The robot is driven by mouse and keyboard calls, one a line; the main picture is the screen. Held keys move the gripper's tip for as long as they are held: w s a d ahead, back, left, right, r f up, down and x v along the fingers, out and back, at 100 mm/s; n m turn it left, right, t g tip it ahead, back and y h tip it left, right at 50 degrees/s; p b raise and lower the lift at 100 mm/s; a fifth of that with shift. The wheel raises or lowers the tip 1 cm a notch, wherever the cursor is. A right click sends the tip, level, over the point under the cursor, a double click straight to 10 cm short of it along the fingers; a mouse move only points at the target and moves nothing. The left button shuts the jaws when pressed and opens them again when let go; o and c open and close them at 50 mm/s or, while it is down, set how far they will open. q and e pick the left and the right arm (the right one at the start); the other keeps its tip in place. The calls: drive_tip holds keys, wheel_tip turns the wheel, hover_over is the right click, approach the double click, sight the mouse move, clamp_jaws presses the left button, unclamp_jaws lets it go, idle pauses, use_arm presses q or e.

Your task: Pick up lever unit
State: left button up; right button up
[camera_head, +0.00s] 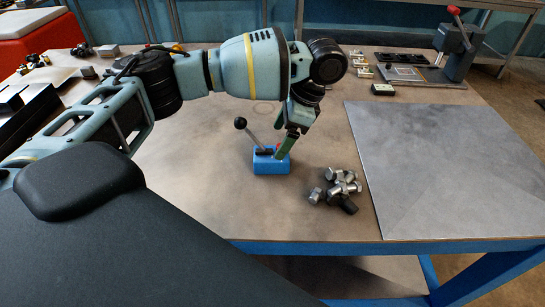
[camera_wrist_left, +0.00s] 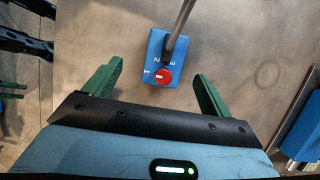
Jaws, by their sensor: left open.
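The lever unit (camera_head: 271,163) is a small blue box with a black-knobbed metal lever tilted up to the left, standing on the table near its front. In the left wrist view the lever unit (camera_wrist_left: 157,50) shows its blue top with white marks, a red round part and the grey lever. My left gripper (camera_head: 285,145) is above and at the right side of the unit in the head view. In the left wrist view its green fingers (camera_wrist_left: 157,85) are spread apart, with the unit just ahead of and between them, and nothing held. The right gripper is not in view.
A pile of metal bolts (camera_head: 337,188) lies to the right of the unit. A grey metal sheet (camera_head: 450,165) covers the table's right side. A red-knobbed press (camera_head: 457,48) stands at the back right. The brown table top (camera_head: 200,160) is bare left of the unit.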

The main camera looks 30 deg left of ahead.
sight(271, 150)
use_arm(q)
drive_tip(key=shift+w+a+x, duration=0.1)
drive_tip(key=shift+x, duration=1.1)
drive_tip(key=shift+w+a+x, duration=0.15)
drive_tip(key=shift+x, duration=1)
drive_tip(key=shift+w+a+x, duration=0.1)
drive_tip(key=shift+x, duration=1.1)
drive_tip(key=shift+r, duration=0.1)
drive_tip(key=c, duration=1.4)
